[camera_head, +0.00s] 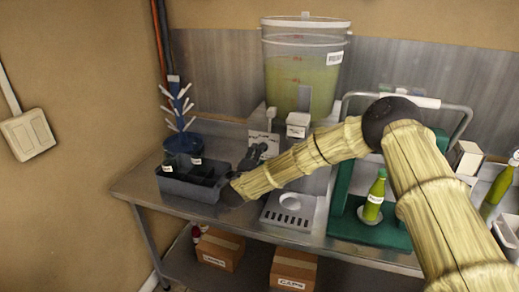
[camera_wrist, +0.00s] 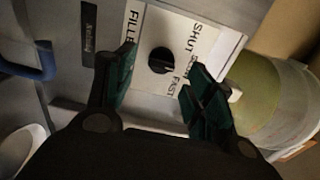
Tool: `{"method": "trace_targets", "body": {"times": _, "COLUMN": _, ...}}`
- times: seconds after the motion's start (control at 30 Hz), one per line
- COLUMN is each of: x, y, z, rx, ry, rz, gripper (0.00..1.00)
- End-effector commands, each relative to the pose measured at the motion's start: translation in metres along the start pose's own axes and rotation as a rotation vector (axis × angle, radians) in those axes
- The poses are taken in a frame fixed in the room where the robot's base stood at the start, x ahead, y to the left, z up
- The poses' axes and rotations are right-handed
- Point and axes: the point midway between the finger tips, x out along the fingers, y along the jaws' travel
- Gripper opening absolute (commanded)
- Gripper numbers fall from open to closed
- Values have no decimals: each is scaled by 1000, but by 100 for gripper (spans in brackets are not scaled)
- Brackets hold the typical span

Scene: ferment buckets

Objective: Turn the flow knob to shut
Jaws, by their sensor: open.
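The flow knob (camera_wrist: 160,60) is small, round and black. It sits on a white label plate (camera_wrist: 181,36) lettered SHUT, SLOW and FAST, on a grey panel marked FILLER. Its exact setting is hard to read. My gripper (camera_wrist: 157,88) is open, its two green-padded fingers on either side of the knob in the wrist view, with nothing between them. Whether a finger touches the knob cannot be told. In the head view my gripper (camera_head: 240,165) is in front of the label plate (camera_head: 262,143), and the knob is hidden there.
A large bucket (camera_head: 303,80) of yellow-green liquid stands behind. A dark crate (camera_head: 190,188) and blue bottle tree (camera_head: 180,125) are at left. A green bottle (camera_head: 375,195) stands in a green frame (camera_head: 344,190) at right. A drip tray (camera_head: 289,212) lies between.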

Motion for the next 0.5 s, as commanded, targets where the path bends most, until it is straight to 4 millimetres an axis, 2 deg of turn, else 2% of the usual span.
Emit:
{"method": "trace_targets", "body": {"times": 0.2, "x": 24, "y": -2, "z": 2, "rx": 0, "ry": -2, "rz": -1, "gripper": 54}}
{"method": "trace_targets", "body": {"times": 0.5, "x": 33, "y": 0, "z": 3, "rx": 0, "ry": -4, "rz": -1, "gripper": 54}}
